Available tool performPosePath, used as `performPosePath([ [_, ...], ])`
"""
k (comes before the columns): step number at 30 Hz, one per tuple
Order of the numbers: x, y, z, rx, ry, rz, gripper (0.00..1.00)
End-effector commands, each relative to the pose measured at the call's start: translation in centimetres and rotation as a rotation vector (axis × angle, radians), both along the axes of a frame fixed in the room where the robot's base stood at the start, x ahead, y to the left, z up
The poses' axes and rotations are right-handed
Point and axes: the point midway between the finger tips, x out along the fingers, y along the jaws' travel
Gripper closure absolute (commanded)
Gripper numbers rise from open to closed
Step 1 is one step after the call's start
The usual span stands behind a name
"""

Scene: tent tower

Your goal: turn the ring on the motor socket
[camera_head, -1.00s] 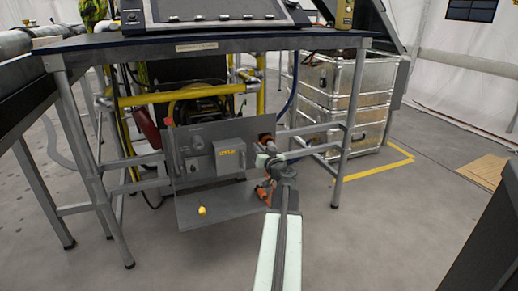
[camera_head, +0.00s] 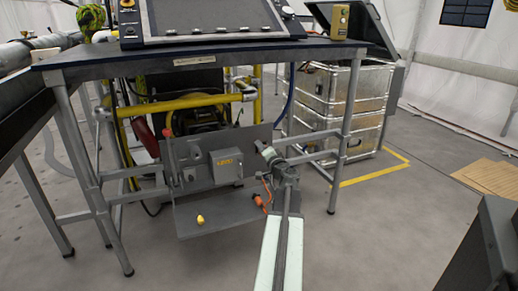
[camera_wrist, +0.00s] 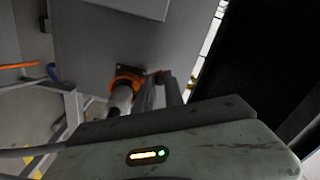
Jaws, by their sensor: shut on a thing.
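The orange ring (camera_wrist: 126,80) sits around the motor socket on a grey panel in the wrist view. A dark flange shows behind it, and a pale grey cylinder (camera_wrist: 120,100) extends from it toward the camera. My gripper (camera_wrist: 157,82) is at the ring's right side, its dark fingers shut on the ring; the exact contact is partly hidden. In the head view my gripper (camera_head: 265,150) is tilted against the right part of the grey panel (camera_head: 250,137), under the table. It hides the ring there.
Table legs (camera_head: 341,140) and crossbars stand close on the right. A small yellow piece (camera_head: 200,219) lies on the lower shelf.

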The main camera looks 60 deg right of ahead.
Motion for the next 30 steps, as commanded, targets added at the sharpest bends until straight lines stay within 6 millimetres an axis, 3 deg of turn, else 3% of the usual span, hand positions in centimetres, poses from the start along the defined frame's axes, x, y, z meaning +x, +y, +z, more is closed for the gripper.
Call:
performPosePath([
  [15,-1.7,-2.2,1.1,0.362,-0.268,-0.004,1.0],
  [30,-2.3,-3.0,1.2,0.528,-0.389,-0.002,1.0],
])
